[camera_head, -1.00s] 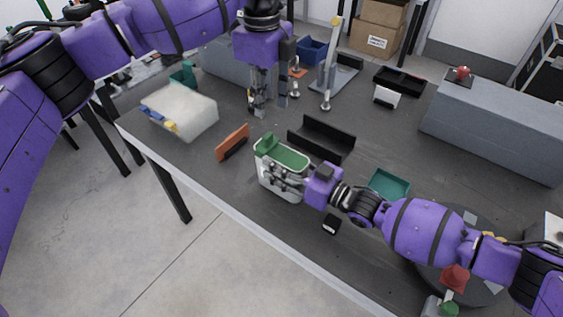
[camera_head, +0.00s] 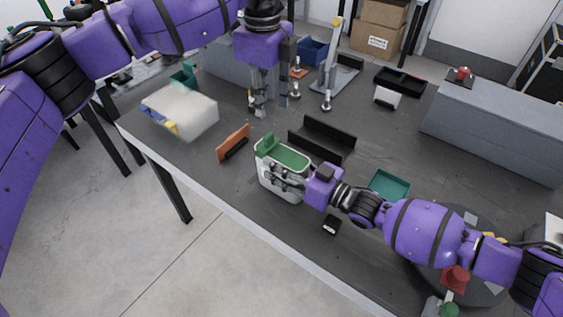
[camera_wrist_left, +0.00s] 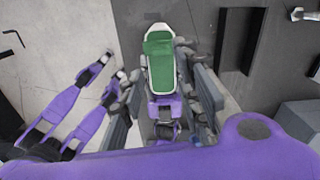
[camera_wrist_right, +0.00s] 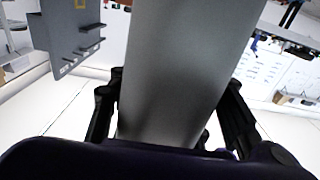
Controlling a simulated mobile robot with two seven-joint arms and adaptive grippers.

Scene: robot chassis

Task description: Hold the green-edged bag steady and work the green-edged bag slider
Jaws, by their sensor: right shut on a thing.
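The green-edged bag (camera_head: 283,183) stands upright near the table's front edge, pale-sided with a green top. A darker green block, seemingly the slider (camera_head: 267,144), sits at the left end of that top. My right gripper (camera_head: 284,181) is shut on the bag from the right. In the right wrist view a grey surface, seemingly the bag (camera_wrist_right: 185,70), fills the space between its fingers. My left gripper (camera_head: 269,106) is above and behind the bag, pointing down, fingers apart and empty. The left wrist view shows the green top (camera_wrist_left: 164,62) beyond its open fingers, not touched.
An orange block (camera_head: 233,142) stands left of the bag, and a black channel-shaped holder (camera_head: 322,139) behind it. A teal tray (camera_head: 389,184) and a small black block (camera_head: 331,224) lie near my right arm. A clear plastic bag-like block (camera_head: 185,108) lies at the left.

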